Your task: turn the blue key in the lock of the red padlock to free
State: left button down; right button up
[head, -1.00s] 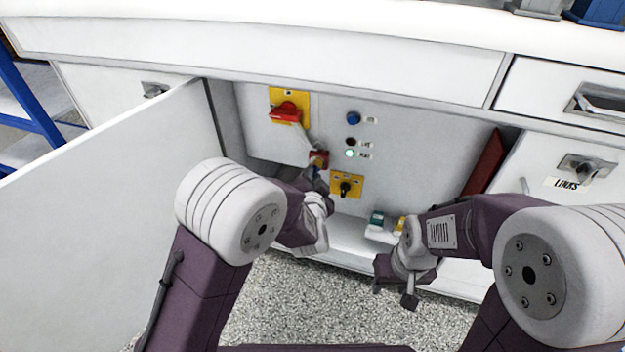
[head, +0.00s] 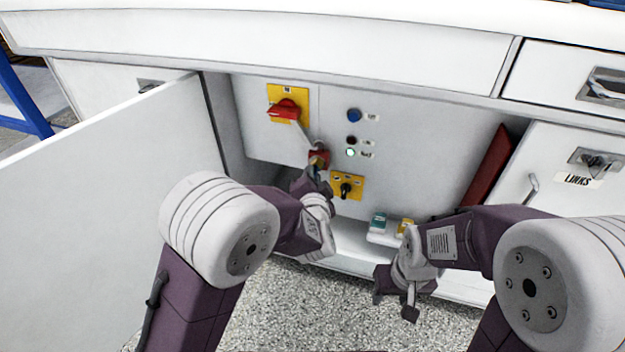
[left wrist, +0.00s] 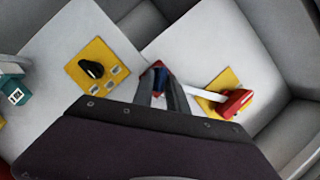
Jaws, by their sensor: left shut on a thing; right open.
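The red padlock (head: 319,155) hangs below the red rotary handle (head: 284,109) on its yellow plate, at the end of a pale link. In the left wrist view the padlock (left wrist: 157,68) shows at the far end of my fingers. The blue key (left wrist: 160,77) is between the fingertips, right at the padlock; how deep it sits in the lock is hidden. My left gripper (head: 313,172) is shut on the key, just below the padlock. My right gripper (head: 394,296) is open and empty, low in front of the cabinet.
A black knob on a yellow plate (head: 346,187) is just right of the padlock. A blue button (head: 354,115) and two lamps sit above it. The open white door (head: 110,180) bounds the left side.

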pick_arm(q)
jog(key=shift+f+m+y+b, duration=0.1)
jog(key=shift+m+y+b, duration=0.3)
jog(key=shift+b, duration=1)
pick_arm(e)
notch_tip(320, 180, down, 3)
jog(key=shift+f, duration=0.1)
pick_arm(q)
jog(key=c, duration=1.2)
grip_release()
jog(key=shift+c, duration=0.2)
